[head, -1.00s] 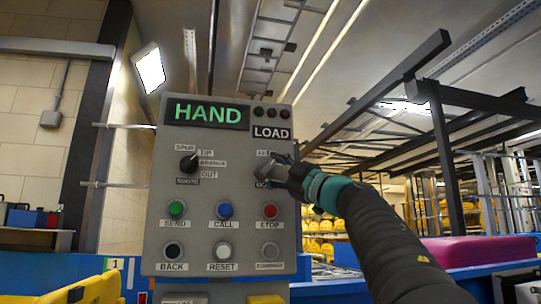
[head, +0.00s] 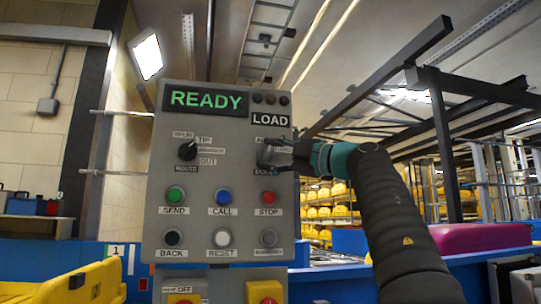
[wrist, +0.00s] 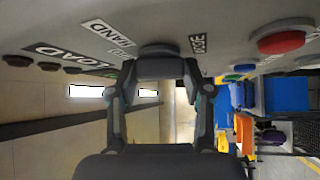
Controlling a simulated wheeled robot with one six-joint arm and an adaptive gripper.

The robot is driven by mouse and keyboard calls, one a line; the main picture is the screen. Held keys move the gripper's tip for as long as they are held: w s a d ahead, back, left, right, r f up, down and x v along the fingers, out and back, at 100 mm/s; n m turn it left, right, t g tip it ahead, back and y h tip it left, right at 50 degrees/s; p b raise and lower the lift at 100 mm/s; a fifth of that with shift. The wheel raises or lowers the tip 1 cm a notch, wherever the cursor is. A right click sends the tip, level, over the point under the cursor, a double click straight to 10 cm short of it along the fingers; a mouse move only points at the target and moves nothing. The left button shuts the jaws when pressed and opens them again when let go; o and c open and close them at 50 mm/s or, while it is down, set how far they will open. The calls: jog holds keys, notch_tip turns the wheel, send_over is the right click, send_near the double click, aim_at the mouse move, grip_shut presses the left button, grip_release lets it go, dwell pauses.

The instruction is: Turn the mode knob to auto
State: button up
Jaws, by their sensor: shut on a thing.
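The grey control panel (head: 222,130) faces me in the head view, and its display (head: 204,98) reads READY in green. The mode knob (wrist: 160,49) is at the panel's upper right, below the LOAD plate (head: 271,120). My gripper (head: 269,155) reaches it from the right and covers most of it in the head view. In the wrist view my gripper (wrist: 160,72) is shut on the dark knob, one finger on each side. The HAND label (wrist: 109,32) and MODE label (wrist: 197,44) show beside it. The knob's pointing direction is hidden.
The route knob (head: 187,151) is left of the mode knob. Several buttons sit below, including the red STOP button (head: 268,197). A blue conveyor side (head: 340,278) runs behind at right.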

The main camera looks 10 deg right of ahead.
jog(key=shift+n, duration=0.3)
dwell(0.5)
jog(key=o, duration=1.2)
jog(key=shift+c, duration=0.2)
jog(key=v, duration=1.2)
jog(key=shift+r, duration=0.15)
